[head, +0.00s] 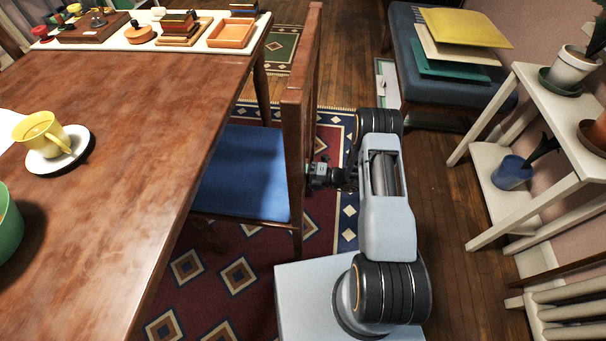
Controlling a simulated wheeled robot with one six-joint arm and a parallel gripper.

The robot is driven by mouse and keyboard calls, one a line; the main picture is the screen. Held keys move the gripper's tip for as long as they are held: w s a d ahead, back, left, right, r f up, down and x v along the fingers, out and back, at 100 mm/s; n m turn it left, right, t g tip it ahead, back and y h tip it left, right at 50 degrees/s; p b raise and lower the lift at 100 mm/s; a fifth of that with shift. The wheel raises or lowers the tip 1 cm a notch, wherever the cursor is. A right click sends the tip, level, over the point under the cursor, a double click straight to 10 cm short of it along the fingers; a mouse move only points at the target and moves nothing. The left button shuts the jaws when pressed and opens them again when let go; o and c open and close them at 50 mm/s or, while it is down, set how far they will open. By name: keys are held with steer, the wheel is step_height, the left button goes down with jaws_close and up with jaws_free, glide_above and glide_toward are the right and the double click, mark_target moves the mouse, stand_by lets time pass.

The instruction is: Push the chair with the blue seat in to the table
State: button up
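The chair with the blue seat (243,175) stands at the right side of the wooden table (150,120). The front part of its seat lies under the table's edge, and its brown wooden back (298,110) stands upright, apart from the edge. My gripper (312,175) is at the outer side of the chair back, low down near seat height. It is very close to the back or touching it; I cannot tell which. Its fingers are small and partly hidden, so I cannot see whether they are open.
A yellow cup on a saucer (75,158) and a green bowl (8,225) are on the table. Game pieces and trays stand at its far end. A blue bench (415,70) and a white plant stand (530,100) line the right. A patterned rug (325,220) lies underneath.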

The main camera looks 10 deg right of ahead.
steer(key=shift+r, duration=0.1)
jaws_close()
steer(key=shift+f, duration=0.25)
stand_by(0.3)
steer(key=shift+a, duration=0.1)
